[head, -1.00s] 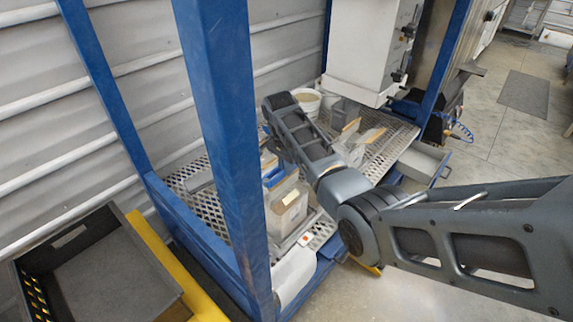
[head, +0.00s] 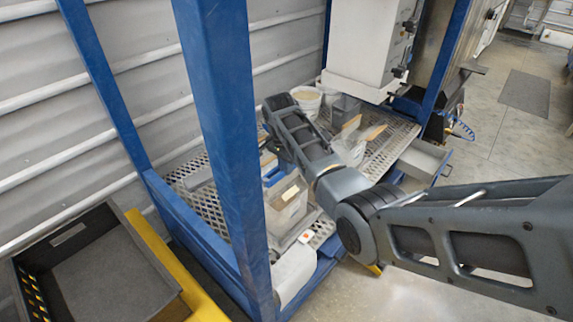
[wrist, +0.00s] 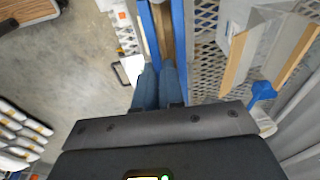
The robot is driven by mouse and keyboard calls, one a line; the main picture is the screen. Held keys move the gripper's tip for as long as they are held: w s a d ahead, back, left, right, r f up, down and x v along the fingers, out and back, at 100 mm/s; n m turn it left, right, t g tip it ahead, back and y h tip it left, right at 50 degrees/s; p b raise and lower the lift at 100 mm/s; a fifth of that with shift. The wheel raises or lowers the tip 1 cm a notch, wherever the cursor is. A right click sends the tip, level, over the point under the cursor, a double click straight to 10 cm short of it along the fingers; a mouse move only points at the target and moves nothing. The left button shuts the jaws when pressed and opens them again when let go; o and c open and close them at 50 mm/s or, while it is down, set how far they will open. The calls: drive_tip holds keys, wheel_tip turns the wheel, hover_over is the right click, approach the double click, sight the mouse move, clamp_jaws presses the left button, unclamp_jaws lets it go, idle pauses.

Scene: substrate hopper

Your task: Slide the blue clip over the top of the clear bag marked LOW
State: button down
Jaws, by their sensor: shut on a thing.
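My gripper (wrist: 160,68) is at the middle of the wrist view, its two dark blue fingers close together. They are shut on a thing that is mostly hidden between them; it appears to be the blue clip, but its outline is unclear. In the head view my arm hides the gripper.
A blue post (head: 222,130) stands in front of the shelf. A dark crate (head: 95,265) is at lower left. Open floor (wrist: 85,60) shows in the wrist view.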

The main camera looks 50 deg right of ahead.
drive_tip(key=shift+s+a+f, duration=0.15)
drive_tip(key=shift+s+f, duration=0.1)
drive_tip(key=shift+f, duration=0.2)
drive_tip(key=shift+s+a+f, duration=0.15)
drive_tip(key=shift+s+f, duration=0.05)
drive_tip(key=shift+f, duration=0.2)
drive_tip(key=c, duration=1.2)
unclamp_jaws()
drive_tip(key=shift+o, duration=0.2)
drive_tip(key=o, duration=0.4)
drive_tip(key=r+p, duration=0.7)
drive_tip(key=r, duration=0.1)
drive_tip(key=shift+w+d, duration=0.15)
drive_tip(key=shift+w, duration=0.1)
drive_tip(key=shift+f, duration=0.1)
